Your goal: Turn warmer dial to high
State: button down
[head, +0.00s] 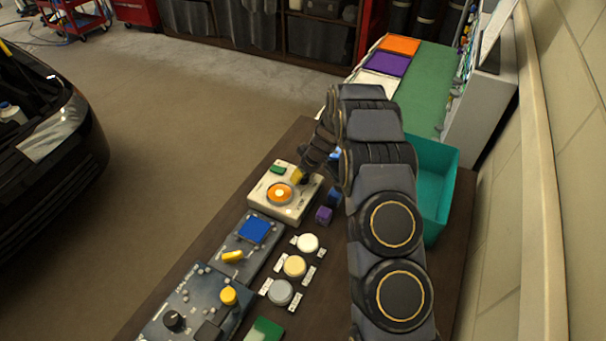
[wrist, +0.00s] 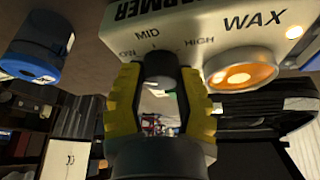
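The wax warmer (head: 262,199) is a pale box on the dark bench in the head view, with a round orange wax pot on top. In the wrist view its face (wrist: 223,22) carries the words LOW, MID, HIGH and WAX. The dark warmer dial (wrist: 158,70) sits below the MID mark, between my gripper's yellow fingertips (wrist: 160,80). The fingertips lie close against both sides of the dial and look shut on it. I cannot clearly tell its pointer setting. In the head view my gripper (head: 299,176) is at the warmer's right side; the dial is hidden there.
Control panels (head: 192,306) with knobs and a blue square lie nearer on the bench. Round-lidded pots (head: 295,266) stand beside them. A purple block (head: 324,215) sits close to my gripper. A teal bin (head: 438,180) is right of my arm. A car stands at left.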

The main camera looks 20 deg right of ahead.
jog(key=shift+m, duration=0.4)
jog(key=m+h, duration=0.1)
jog(key=m, duration=0.1)
jog(key=m+h, duration=0.1)
jog(key=m, duration=0.2)
jog(key=shift+f+m+h, duration=0.15)
jog(key=shift+m+h, duration=0.15)
jog(key=m+h, duration=0.1)
jog(key=m, duration=0.4)
jog(key=shift+a+g+h, duration=0.1)
jog(key=shift+g+h, duration=0.2)
jog(key=shift+h, duration=0.1)
jog(key=m+g+h, duration=0.1)
jog(key=m, duration=0.3)
jog(key=shift+a+m, duration=0.1)
jog(key=shift+m, duration=0.3)
jog(key=m+g, duration=0.1)
jog(key=m, duration=0.2)
jog(key=m+g, duration=0.1)
jog(key=m, duration=0.2)
jog(key=shift+g+h, duration=0.3)
jog(key=shift+h, duration=0.1)
jog(key=shift+s, duration=0.1)
